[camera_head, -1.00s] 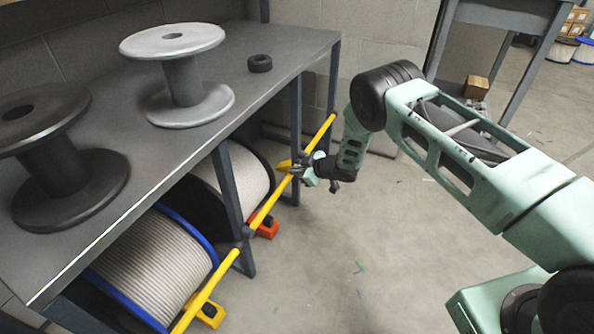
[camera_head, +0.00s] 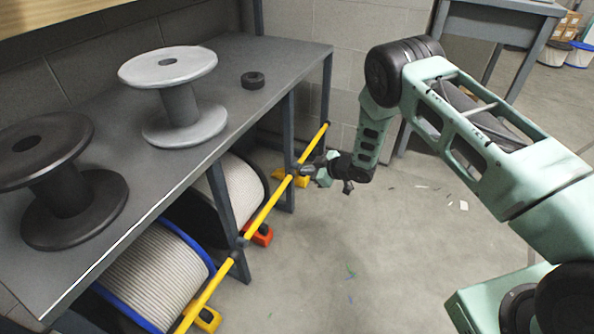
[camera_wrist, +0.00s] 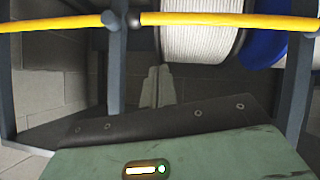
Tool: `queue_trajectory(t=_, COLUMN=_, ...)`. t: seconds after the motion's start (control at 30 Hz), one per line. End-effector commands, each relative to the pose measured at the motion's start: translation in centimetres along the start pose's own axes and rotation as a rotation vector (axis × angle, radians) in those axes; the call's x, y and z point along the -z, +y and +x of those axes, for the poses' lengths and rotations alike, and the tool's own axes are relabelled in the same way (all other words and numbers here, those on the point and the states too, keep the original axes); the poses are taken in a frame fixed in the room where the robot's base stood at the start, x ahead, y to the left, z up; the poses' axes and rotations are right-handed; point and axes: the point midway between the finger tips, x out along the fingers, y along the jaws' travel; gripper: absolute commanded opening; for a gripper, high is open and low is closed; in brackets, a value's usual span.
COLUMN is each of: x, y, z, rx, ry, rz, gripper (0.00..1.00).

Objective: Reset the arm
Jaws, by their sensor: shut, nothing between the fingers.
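My arm reaches in from the right in the head view, with its elbow raised. My gripper (camera_head: 306,170) is at the end of the arm, close to the yellow rail (camera_head: 265,210) on the front of the grey workbench (camera_head: 262,62). Its fingers are shut and empty. I cannot tell whether they touch the rail.
A dark spool (camera_head: 60,185) and a light grey spool (camera_head: 180,100) stand on the bench, with a small black ring (camera_head: 253,80). Wound cable drums (camera_head: 155,275) sit below, by orange (camera_head: 262,236) and yellow (camera_head: 208,318) blocks.

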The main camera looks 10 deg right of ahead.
Motion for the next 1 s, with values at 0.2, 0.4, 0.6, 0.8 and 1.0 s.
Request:
queue_trajectory(t=0.2, x=0.1, y=0.4, z=-2.4, rx=0.0, ry=0.001, rz=-0.001, gripper=0.0)
queue_trajectory(t=0.4, x=0.3, y=0.4, z=-2.7, rx=-0.001, ry=0.0, rz=0.0, gripper=0.0)
queue_trajectory(t=0.6, x=5.1, y=1.0, z=-3.7, rx=-0.051, ry=-0.065, rz=0.045, gripper=0.0)
queue_trajectory(t=0.8, x=12.8, y=-0.9, z=-7.5, rx=-0.095, ry=-0.213, rz=0.153, gripper=0.0)
queue_trajectory(t=1.0, x=18.9, y=-6.4, z=-13.5, rx=-0.073, ry=-0.374, rz=0.253, gripper=0.0)
